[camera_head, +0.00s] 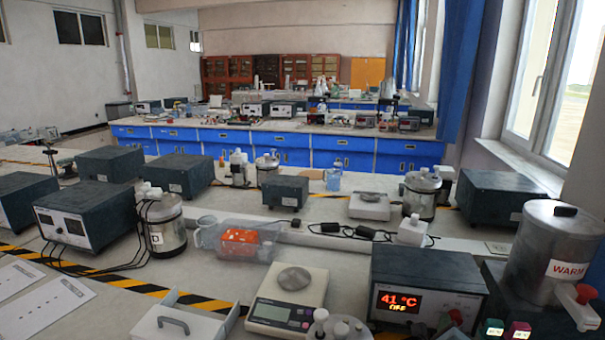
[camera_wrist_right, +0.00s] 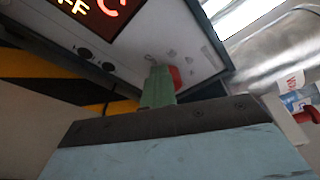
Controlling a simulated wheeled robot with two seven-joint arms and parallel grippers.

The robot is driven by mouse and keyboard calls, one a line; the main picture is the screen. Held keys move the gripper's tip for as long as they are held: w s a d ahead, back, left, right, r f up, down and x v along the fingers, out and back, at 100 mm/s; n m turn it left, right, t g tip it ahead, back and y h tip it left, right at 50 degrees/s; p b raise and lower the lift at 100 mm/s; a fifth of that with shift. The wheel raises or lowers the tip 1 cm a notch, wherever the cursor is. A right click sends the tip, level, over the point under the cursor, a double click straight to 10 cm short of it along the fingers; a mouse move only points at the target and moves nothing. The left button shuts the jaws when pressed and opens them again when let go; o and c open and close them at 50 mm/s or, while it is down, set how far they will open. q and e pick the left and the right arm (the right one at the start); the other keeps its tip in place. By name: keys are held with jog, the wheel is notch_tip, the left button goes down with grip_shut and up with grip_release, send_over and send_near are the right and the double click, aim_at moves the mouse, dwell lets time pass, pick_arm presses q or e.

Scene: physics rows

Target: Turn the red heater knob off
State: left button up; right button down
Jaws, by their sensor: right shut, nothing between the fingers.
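The heater box (camera_head: 428,270) is dark with a pale front panel, at the lower right in the head view. Its lit display (camera_head: 399,302) reads 41 °C and OFF. The red knob (camera_head: 456,316) is on the panel right of the display, small and partly hidden. In the right wrist view the red knob (camera_wrist_right: 175,77) shows just behind the green fingertips of my right gripper (camera_wrist_right: 158,87). The fingers are shut with nothing between them. They are close to the knob; I cannot tell whether they touch it. My left gripper is not in view.
A metal vessel marked WARM (camera_head: 553,250) with a red-handled tap stands right of the heater.

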jog(key=p+v, duration=0.2)
jog(key=v, duration=0.4)
jog(key=shift+s+d+f, duration=0.15)
jog(key=shift+d+f, duration=0.05)
jog(key=shift+d, duration=0.1)
